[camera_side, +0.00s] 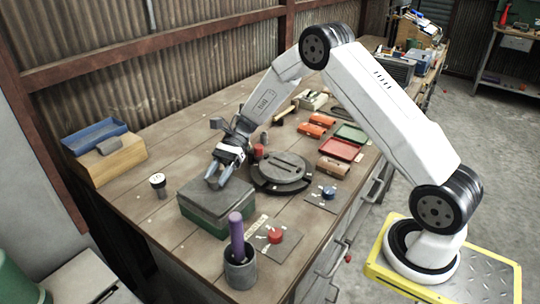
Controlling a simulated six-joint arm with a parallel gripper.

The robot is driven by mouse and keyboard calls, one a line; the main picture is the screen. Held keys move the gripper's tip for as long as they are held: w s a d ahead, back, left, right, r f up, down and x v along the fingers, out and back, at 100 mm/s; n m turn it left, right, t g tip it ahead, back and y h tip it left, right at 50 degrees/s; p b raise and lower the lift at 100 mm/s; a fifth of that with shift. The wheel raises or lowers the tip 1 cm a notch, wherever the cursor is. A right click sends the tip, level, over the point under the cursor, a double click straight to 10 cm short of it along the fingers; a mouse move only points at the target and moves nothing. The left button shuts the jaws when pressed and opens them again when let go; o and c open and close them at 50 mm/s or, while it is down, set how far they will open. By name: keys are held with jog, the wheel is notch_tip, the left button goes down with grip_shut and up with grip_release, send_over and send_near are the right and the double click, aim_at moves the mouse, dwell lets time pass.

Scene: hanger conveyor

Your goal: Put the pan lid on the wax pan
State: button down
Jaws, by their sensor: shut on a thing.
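The pan lid (228,204) is a flat dark grey slab on top of the box-shaped green wax pan (196,219). It looks level and lined up with the pan's edges. From this angle I cannot tell whether it rests fully on the rim or sits slightly above it. My gripper (216,183) points down at the back middle of the lid and is shut on it. The gripped part is hidden between the fingers.
A round dark slotted plate (284,168) stands close right of the pan. In front are a dark cup (240,273) with a purple-handled tool and a red knob (275,236) on a plate. A white-topped cup (158,181) stands left. Red and green trays lie behind right.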

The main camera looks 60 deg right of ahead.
jog(key=shift+f, duration=0.3)
dwell(0.4)
jog(key=c, duration=0.5)
grip_release()
jog(key=shift+c, duration=0.2)
jog(key=o, duration=0.5)
jog(key=shift+o, duration=0.2)
jog(key=v, duration=0.7)
jog(key=shift+d, duration=0.35)
jog(key=shift+w+r, duration=0.1)
jog(key=shift+r, duration=0.1)
